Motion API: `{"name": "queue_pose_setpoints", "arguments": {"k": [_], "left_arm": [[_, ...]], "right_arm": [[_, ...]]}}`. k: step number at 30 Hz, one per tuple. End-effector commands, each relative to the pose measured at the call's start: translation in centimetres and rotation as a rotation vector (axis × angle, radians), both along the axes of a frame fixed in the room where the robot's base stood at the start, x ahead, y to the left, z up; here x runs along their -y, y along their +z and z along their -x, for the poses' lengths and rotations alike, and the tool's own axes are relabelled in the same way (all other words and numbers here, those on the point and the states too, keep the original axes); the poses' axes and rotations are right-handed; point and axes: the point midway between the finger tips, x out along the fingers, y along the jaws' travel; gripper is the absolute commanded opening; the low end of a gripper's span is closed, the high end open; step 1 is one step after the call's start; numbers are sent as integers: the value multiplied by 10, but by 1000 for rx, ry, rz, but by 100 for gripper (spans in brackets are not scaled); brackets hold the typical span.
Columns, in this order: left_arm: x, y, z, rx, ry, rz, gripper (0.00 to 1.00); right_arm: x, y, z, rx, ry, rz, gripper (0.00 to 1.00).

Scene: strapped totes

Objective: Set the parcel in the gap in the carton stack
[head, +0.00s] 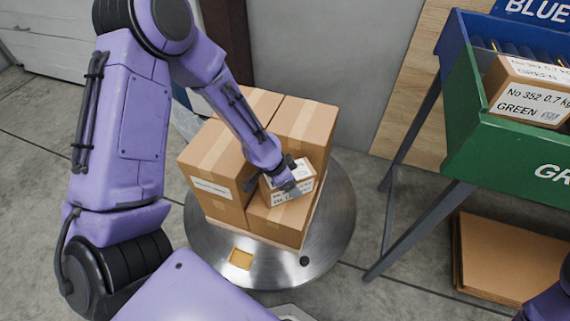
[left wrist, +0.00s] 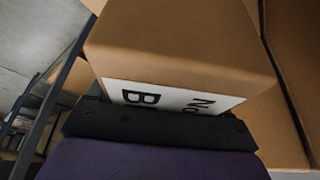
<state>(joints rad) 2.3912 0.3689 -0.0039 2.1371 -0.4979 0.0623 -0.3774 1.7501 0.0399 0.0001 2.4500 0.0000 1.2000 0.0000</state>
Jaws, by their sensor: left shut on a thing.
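The parcel (head: 304,186) is a small brown box with a white printed label, at the front right of the carton stack in the head view. My left gripper (head: 290,180) is shut on it. The parcel also fills the middle of the left wrist view (left wrist: 180,50), label towards the gripper. The carton stack (head: 211,165) has taller cartons at the left and back and a lower carton (head: 279,221) at the front right. The parcel is over that lower carton, beside the left one; I cannot tell whether it touches. My right gripper is not in view.
The stack stands on a pallet on a round metal turntable (head: 334,225). At the right, a green bin (head: 491,140) holds another labelled parcel (head: 529,92), with a blue bin (head: 462,35) behind. Flat cardboard (head: 497,255) lies below. A wall stands close behind the stack.

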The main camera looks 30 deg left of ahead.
Motion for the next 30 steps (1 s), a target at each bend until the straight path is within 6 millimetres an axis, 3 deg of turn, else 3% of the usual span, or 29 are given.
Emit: {"name": "queue_pose_setpoints", "arguments": {"k": [5, 10, 20, 21, 23, 30], "left_arm": [[-12, -16, -2, 1, 4, 1, 36], [-13, -46, -1, 0, 0, 0, 36], [-12, -48, -1, 1, 0, 0, 36], [-12, -49, -1, 1, 0, 1, 82], [-12, -48, -1, 1, 0, 1, 100], [-12, -45, -1, 1, 0, 0, 100]], "right_arm": [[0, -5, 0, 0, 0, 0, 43], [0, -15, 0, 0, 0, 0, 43], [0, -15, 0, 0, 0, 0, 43], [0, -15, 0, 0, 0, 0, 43], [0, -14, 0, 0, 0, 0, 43], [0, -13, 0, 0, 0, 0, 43]]}}
